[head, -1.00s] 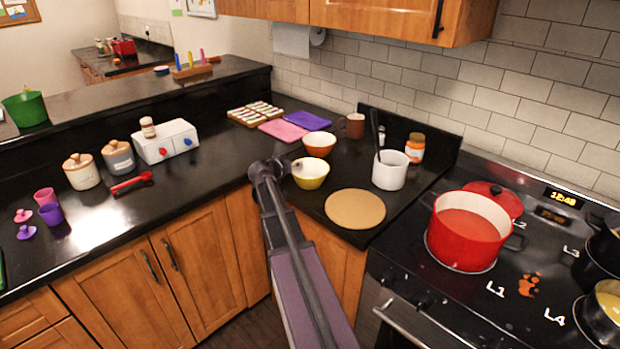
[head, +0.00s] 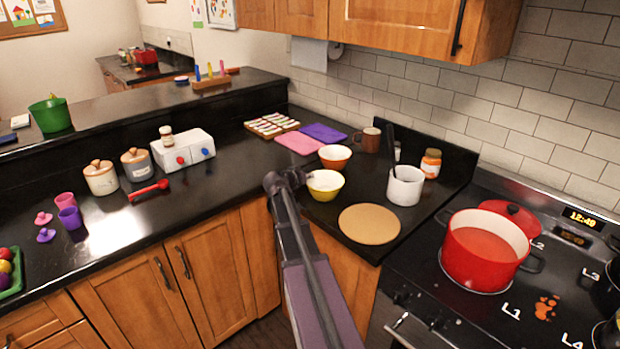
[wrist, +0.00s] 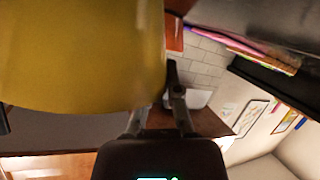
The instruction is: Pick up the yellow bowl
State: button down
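The yellow bowl (head: 323,190) stands on the black counter in the corner, in front of an orange bowl (head: 335,153). My gripper (head: 307,179) is at the left side of the yellow bowl's rim. In the wrist view the yellow bowl (wrist: 80,60) fills the upper left, very close. There my gripper (wrist: 158,100) has one finger partly hidden behind the bowl and the other along its right edge. The fingertips are not clear, so I cannot tell whether they grip the wall.
A tan round mat (head: 369,224) and a white utensil pot (head: 405,186) are right of the bowl. A brown mug (head: 369,140) and pink and purple mats (head: 298,144) are behind. A red pot (head: 484,250) stands on the stove.

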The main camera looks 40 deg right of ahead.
jog(key=shift+r+p, duration=1.35)
jog(key=shift+r, duration=0.2)
jog(key=s+a, duration=0.3)
jog(key=s, duration=0.4)
jog(key=s+a+r+p, duration=0.1)
jog(key=s+a, duration=0.2)
jog(key=s, duration=0.4)
jog(key=shift+s+a+r, duration=0.2)
jog(key=shift+s+a, duration=0.05)
jog(key=shift+a, duration=0.15)
